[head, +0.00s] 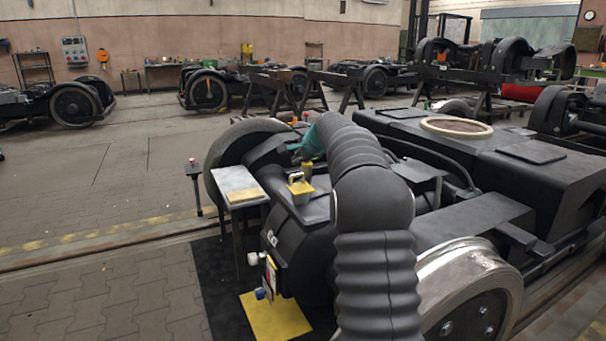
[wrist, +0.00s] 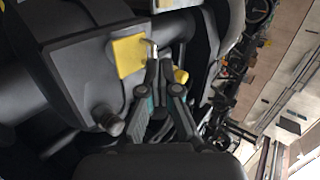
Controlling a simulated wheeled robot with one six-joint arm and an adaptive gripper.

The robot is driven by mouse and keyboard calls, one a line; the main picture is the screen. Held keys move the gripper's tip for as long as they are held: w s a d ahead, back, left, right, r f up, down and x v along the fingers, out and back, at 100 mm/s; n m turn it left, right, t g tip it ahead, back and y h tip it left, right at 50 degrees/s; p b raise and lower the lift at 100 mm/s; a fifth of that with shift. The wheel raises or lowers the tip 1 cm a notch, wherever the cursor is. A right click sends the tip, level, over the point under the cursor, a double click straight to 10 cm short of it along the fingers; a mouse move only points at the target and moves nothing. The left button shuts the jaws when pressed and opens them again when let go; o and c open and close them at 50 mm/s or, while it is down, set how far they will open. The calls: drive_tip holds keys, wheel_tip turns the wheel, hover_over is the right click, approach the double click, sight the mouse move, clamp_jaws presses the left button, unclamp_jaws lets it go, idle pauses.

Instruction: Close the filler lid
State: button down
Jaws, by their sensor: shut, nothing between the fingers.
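A small yellow lid-like piece with a pale handle (head: 300,188) sits on top of the dark housing at the near end of the bogie. I take it to be the filler lid; how far open it stands is not clear. In the wrist view a flat yellow plate (wrist: 129,57) with a metal pin at its edge lies just left of my fingertips. My gripper (wrist: 159,66) is shut and empty, its tips close to the pin; contact cannot be told. In the head view my teal gripper (head: 313,144) is partly hidden by my arm, above and behind the lid.
A small stand with a paper-topped plate (head: 242,190) is left of the housing. A dark knob (wrist: 107,119) sticks up near my fingers. A large wheel (head: 465,290) is at the front right. The paved floor to the left is mostly clear.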

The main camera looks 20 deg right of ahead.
drive_tip(key=w+a+f+m+t+h+b, duration=0.1)
drive_tip(key=w+a+f, duration=0.1)
drive_tip(key=a+f, duration=0.45)
drive_tip(key=w+a+f+m+t+b, duration=0.1)
drive_tip(key=w+a+f, duration=0.2)
drive_tip(key=a, duration=0.6)
drive_tip(key=s+d+m+h, duration=0.7)
drive_tip(key=d+h, duration=0.4)
drive_tip(key=d, duration=0.1)
drive_tip(key=p, duration=0.2)
approach(301, 174)
drive_tip(key=x, duration=0.3)
drive_tip(key=d+x, duration=0.1)
drive_tip(key=shift+s+d+f, duration=0.1)
drive_tip(key=shift+d, duration=0.1)
drive_tip(key=shift+w+f, duration=0.15)
drive_tip(key=shift+w, duration=0.8)
drive_tip(key=shift+n+p, duration=0.3)
drive_tip(key=shift+p, duration=0.15)
